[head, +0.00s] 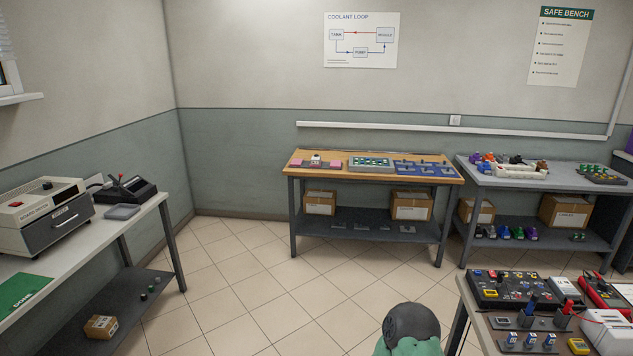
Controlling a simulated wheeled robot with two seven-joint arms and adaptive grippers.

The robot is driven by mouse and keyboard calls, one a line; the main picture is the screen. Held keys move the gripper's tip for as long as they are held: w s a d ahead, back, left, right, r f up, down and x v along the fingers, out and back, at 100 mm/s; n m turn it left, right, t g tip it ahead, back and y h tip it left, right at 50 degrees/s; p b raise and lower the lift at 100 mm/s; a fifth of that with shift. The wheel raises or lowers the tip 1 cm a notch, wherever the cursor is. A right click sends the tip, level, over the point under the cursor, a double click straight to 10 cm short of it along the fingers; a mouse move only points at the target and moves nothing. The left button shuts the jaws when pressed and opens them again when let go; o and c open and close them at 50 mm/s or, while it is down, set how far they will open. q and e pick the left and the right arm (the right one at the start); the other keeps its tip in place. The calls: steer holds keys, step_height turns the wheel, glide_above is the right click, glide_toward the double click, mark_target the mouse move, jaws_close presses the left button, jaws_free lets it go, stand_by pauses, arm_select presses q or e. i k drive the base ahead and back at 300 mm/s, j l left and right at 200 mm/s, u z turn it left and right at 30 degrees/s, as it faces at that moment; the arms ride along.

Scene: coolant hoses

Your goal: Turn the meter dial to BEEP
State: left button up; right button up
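No meter dial or BEEP mark can be read at this size. A red-edged device with a dark face (605,293) lies at the right of the near right bench (485,322); it may be the meter, but I cannot tell. A small yellow device (578,345) sits near the bench's front, also too small to identify. Neither of my grippers is in view. Only a rounded dark and green part of mine shows at the bottom, left of this bench.
The near right bench also holds a black board (515,290), blue-handled tools in holders (528,312) and a white device (606,332). A wooden-topped bench (375,174) and a grey bench (545,178) stand along the back. A white-topped bench (92,240) is at left. The middle floor is clear.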

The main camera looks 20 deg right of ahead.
mark_target(603, 286)
steer(key=i+l+z, duration=0.15)
steer(key=i+z, duration=0.6)
steer(key=i, duration=0.2)
steer(key=i+j+z, duration=0.15)
steer(key=i+z, duration=0.25)
steer(key=i, duration=0.1)
